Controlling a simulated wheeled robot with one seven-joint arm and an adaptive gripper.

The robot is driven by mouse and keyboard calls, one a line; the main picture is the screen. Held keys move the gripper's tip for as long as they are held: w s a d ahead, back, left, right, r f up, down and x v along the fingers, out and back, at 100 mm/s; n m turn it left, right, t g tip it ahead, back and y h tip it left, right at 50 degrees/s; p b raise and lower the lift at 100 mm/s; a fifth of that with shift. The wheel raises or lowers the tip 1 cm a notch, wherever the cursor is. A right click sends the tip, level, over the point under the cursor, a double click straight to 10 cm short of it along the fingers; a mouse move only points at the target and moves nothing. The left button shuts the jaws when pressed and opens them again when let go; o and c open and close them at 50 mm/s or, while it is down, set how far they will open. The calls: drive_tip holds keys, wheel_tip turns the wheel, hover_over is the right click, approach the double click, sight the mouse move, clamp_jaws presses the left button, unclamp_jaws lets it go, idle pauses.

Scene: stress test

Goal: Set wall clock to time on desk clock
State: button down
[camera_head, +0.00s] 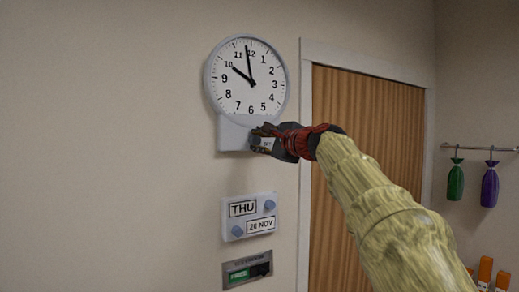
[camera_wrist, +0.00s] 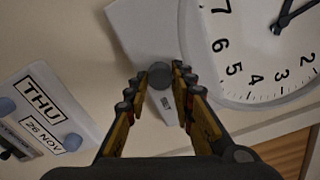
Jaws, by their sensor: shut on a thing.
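The round white wall clock (camera_head: 273,98) hangs on the wall in the head view. Its short hand points near 10 and its long hand just before 12. A grey box (camera_head: 232,134) sits below the dial. My gripper (camera_head: 259,138) is at the right part of this box. In the wrist view, my gripper's fingers (camera_wrist: 161,78) close around a round grey knob (camera_wrist: 160,73) on the box, with a small label beside it too blurred to read. The dial of the clock (camera_wrist: 248,62) is partly cut off there. No desk clock is in view.
A day-and-date panel (camera_head: 248,217) reading THU and 26 NOV, with blue knobs, is below the clock. Under it is a sign with a green FREE field (camera_head: 240,275). A wooden door (camera_head: 340,110) is at right, with green and purple items hanging on a rail (camera_head: 475,147).

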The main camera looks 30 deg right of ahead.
drive_tip(key=n+b, duration=0.2)
drive_tip(key=n, duration=0.2)
drive_tip(key=shift+f+n+b, duration=0.1)
drive_tip(key=shift+n+b, duration=0.2)
drive_tip(key=n+b, duration=0.2)
drive_tip(key=n, duration=0.1)
drive_tip(key=shift+n, duration=0.3)
drive_tip(key=n+b, duration=0.1)
drive_tip(key=n, duration=0.2)
drive_tip(key=shift+n+b, duration=0.3)
drive_tip(key=shift+b, duration=0.05)
drive_tip(key=shift+w+n+b, duration=0.1)
drive_tip(key=shift+n+b, duration=0.65)
drive_tip(key=shift+n, duration=1.25)
drive_tip(key=c, duration=1.5)
unclamp_jaws()
drive_tip(key=shift+r, duration=0.2)
